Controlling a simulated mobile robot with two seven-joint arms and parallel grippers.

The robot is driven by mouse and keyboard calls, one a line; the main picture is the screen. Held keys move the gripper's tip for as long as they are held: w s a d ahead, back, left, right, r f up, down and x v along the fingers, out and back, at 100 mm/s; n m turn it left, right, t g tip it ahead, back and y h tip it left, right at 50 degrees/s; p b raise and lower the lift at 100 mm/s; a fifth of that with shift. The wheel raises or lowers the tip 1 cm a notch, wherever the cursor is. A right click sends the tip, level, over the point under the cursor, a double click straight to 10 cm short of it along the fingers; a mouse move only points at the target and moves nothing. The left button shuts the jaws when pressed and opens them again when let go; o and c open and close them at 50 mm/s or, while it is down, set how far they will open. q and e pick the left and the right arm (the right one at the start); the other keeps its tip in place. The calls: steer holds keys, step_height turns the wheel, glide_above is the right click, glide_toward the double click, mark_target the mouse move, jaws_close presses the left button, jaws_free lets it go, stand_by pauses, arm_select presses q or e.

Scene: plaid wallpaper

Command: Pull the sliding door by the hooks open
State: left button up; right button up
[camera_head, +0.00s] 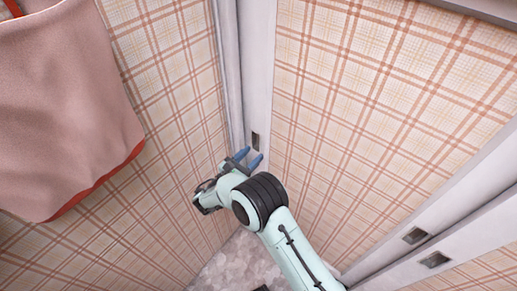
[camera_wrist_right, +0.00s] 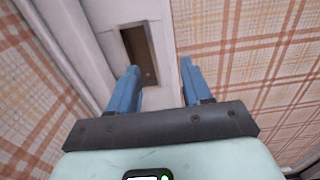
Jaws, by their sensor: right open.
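The sliding door (camera_head: 365,110) has a plaid panel in a white frame and meets the plaid wall at a corner. A dark recessed pull (camera_head: 255,141) sits in its left white stile; this pull also shows in the right wrist view (camera_wrist_right: 139,54). My right gripper (camera_head: 250,157) is open, its blue fingers just below the pull in the head view. In the wrist view the fingers (camera_wrist_right: 159,68) point at the stile, with the pull nearer the left finger. Contact cannot be told. No hook shows. My left gripper is out of view.
A pink bag with red trim (camera_head: 65,105) hangs on the left wall; its hanging point is out of view. Two more recessed pulls (camera_head: 415,235) (camera_head: 435,260) sit in white stiles at lower right. Grey patterned floor (camera_head: 232,268) shows at the bottom.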

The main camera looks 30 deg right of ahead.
mark_target(263, 145)
steer(key=shift+x, duration=2.25)
steer(key=shift+c, duration=0.3)
jaws_close()
steer(key=shift+s, duration=0.1)
